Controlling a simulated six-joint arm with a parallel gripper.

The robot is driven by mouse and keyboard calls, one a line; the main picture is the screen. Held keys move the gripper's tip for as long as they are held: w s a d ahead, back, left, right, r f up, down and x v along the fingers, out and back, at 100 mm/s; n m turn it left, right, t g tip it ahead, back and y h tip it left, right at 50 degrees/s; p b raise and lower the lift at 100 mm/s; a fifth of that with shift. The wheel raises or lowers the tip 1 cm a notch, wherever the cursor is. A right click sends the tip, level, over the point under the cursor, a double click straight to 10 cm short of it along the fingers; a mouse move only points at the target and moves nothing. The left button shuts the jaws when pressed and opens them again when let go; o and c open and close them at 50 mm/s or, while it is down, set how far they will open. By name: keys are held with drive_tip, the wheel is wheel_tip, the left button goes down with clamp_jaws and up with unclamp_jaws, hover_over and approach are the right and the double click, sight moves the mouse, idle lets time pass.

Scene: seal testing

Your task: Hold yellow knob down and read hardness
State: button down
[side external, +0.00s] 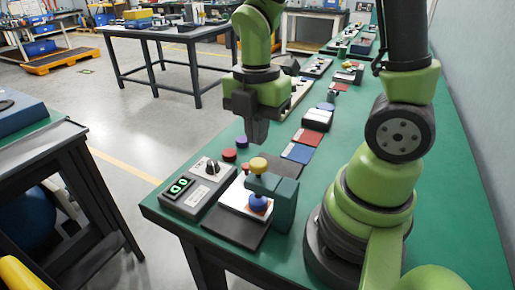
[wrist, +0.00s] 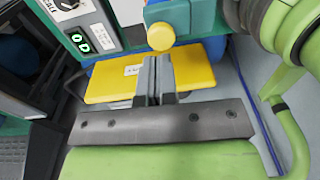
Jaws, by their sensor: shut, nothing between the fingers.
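The yellow knob (side external: 258,164) sits on top of a dark green press stand (side external: 284,205), with a blue ball-shaped part (side external: 258,203) below it over a pale plate. A grey box (side external: 195,190) beside it has a green lit display (side external: 180,187); its digits look like zeros but are too small to read surely. My gripper (side external: 257,138) is shut and empty, pointing down above and beyond the knob, apart from it. In the wrist view the closed fingertips (wrist: 158,60) appear just below the yellow knob (wrist: 160,37), and the display (wrist: 80,40) is at upper left.
A red knob (side external: 228,155) and a purple knob (side external: 242,141) stand behind the box. Red and blue flat pieces lie farther back along the green bench (side external: 330,165). In the wrist view a yellow slab (wrist: 110,84) with a white label lies under the fingers.

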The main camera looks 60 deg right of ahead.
sight(256, 161)
drive_tip(key=shift+f, duration=2)
drive_tip(key=shift+s+a+f, duration=0.1)
drive_tip(key=shift+f, duration=1)
drive_tip(key=shift+r, duration=0.1)
drive_tip(key=shift+w+r, duration=0.2)
drive_tip(key=shift+r, duration=0.05)
wheel_tip(256, 161, up, 14)
drive_tip(key=shift+d+r, duration=0.2)
drive_tip(key=shift+d, duration=0.05)
drive_tip(key=shift+w, duration=0.1)
idle(0.4)
